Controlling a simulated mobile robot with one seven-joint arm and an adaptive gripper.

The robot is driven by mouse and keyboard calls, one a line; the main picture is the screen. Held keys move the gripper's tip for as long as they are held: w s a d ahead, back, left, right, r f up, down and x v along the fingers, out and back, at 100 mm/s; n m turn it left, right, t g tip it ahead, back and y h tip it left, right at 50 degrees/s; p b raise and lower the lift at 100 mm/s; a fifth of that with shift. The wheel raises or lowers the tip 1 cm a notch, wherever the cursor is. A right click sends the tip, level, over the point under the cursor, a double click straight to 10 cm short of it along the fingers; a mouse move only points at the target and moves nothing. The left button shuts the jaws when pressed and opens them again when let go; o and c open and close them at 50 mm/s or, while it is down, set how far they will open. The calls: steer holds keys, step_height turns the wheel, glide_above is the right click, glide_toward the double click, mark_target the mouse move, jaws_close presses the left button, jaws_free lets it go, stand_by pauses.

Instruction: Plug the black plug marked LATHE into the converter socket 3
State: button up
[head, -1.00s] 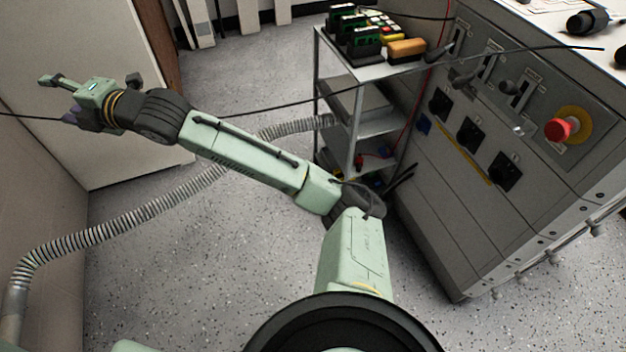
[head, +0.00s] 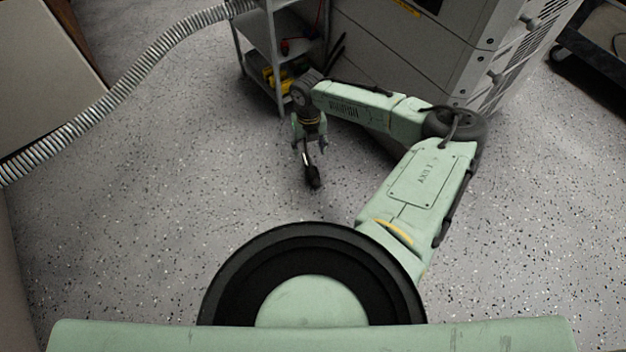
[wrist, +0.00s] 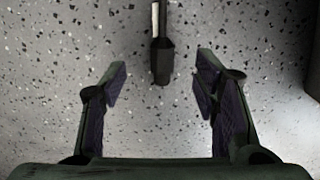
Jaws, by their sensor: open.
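My gripper (head: 310,148) is open and points down low over the speckled floor, in front of the shelf. In the wrist view its two fingers (wrist: 161,74) stand wide apart. A dark object with a thin pale shaft (wrist: 161,58) lies in line with the gap between them, apart from both fingers. It also shows in the head view just below the fingers (head: 314,178). I cannot tell whether it is a plug or a tool, and no LATHE marking is readable. The converter's socket panel is out of view; only the grey cabinet's lower part (head: 395,55) shows.
A metal shelf (head: 262,60) with yellow and red items stands behind my gripper, close to the cabinet. A ribbed grey hose (head: 120,90) runs at the left. A dark cart (head: 590,60) is at the far right.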

steer(key=b, duration=0.2)
glide_above(312, 167)
steer(key=f, duration=0.5)
steer(key=shift+w+a+f, duration=0.3)
steer(key=shift+w+a, duration=0.05)
steer(key=f, duration=0.1)
steer(key=f+b, duration=0.1)
steer(key=f, duration=0.1)
steer(key=f+b, duration=0.1)
steer(key=f, duration=0.1)
steer(key=shift+s+d+f, duration=0.1)
steer(key=shift+s+d, duration=0.2)
steer(key=shift+s, duration=0.1)
steer(key=shift+c, duration=0.6)
jaws_close()
